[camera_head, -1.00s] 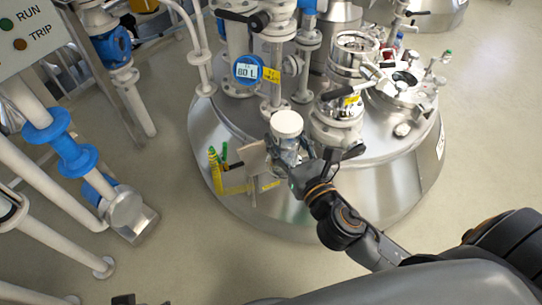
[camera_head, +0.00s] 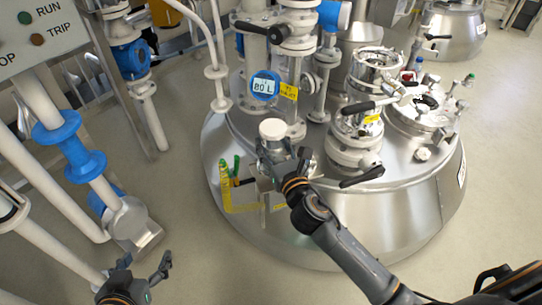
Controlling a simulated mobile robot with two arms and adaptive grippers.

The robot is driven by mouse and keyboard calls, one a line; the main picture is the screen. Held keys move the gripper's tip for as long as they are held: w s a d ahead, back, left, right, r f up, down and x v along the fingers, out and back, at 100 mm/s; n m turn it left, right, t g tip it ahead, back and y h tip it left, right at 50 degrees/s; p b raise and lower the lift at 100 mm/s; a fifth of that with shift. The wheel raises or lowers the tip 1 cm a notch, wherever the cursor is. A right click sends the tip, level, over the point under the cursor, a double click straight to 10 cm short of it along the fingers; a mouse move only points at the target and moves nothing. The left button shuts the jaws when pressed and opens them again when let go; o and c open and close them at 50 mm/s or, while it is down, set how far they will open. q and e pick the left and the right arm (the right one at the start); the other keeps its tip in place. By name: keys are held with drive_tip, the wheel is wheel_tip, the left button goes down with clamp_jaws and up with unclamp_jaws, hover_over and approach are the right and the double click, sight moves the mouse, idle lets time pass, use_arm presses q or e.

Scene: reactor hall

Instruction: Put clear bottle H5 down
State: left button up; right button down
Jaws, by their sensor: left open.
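Clear bottle H5, with a white cap (camera_head: 272,129), is upright beside the front of the steel reactor. My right gripper (camera_head: 279,155) is shut on its body, which the fingers mostly hide. The bottle shows over a small yellow-edged holder (camera_head: 240,208) on the reactor's front; I cannot tell whether its base touches it. My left gripper (camera_head: 137,277) is open and empty at the lower left, over the floor, well apart from the bottle.
The steel reactor (camera_head: 390,222) carries a blue 80 L display (camera_head: 265,86), valves and pipes close behind the bottle. Green-tipped items (camera_head: 236,165) stand just left of it. White pipes with blue fittings (camera_head: 72,150) stand at the left. The floor between is clear.

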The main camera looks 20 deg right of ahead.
sight(271, 153)
drive_tip(key=shift+w+f, duration=0.3)
drive_tip(key=shift+f, duration=0.05)
drive_tip(key=shift+w+a+f+b, duration=0.1)
drive_tip(key=shift+w+f+b, duration=0.15)
drive_tip(key=shift+f+b, duration=1.15)
drive_tip(key=shift+f, duration=0.3)
use_arm(q)
drive_tip(key=w+d+r+t+h, duration=0.1)
drive_tip(key=w+r+t, duration=0.1)
drive_tip(key=r+t, duration=0.2)
drive_tip(key=w+d+r+t+h, duration=0.1)
drive_tip(key=r+t, duration=0.3)
drive_tip(key=r, duration=0.4)
drive_tip(key=shift+w+d+r+h, duration=0.2)
drive_tip(key=shift+w+d+h, duration=0.1)
drive_tip(key=shift+w+d, duration=0.3)
drive_tip(key=shift+w+a, duration=0.1)
use_arm(e)
drive_tip(key=shift+f, duration=0.15)
drive_tip(key=c, duration=0.6)
unclamp_jaws()
use_arm(q)
drive_tip(key=shift+r, duration=0.25)
